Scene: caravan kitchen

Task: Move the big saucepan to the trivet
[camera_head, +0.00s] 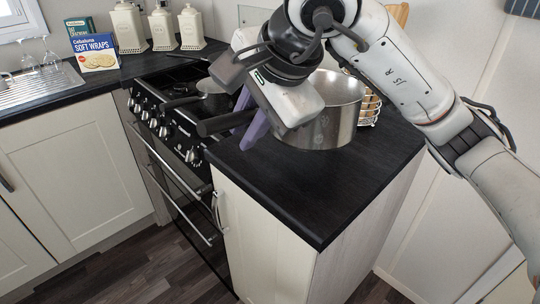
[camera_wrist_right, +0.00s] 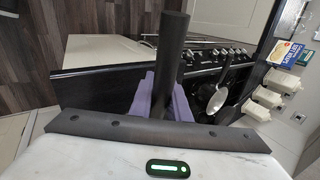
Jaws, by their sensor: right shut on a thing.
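The big saucepan (camera_head: 338,122) is a steel pot with a long dark handle (camera_head: 214,126) pointing left. It is over the dark worktop right of the cooker; I cannot tell whether its base touches the surface. My right gripper (camera_head: 246,126), with purple fingers, is shut on the handle, and its white body hides part of the pot. In the right wrist view the dark handle (camera_wrist_right: 174,50) stands up between the purple fingers. I see no trivet in either view; the arm and pot may hide it. My left gripper is out of view.
A smaller pan (camera_head: 208,87) sits on the cooker (camera_head: 165,118). A wire basket (camera_head: 370,108) stands behind the saucepan. Canisters (camera_head: 163,28) and a wraps box (camera_head: 97,52) are at the back left. The worktop's front (camera_head: 310,195) is clear up to its corner.

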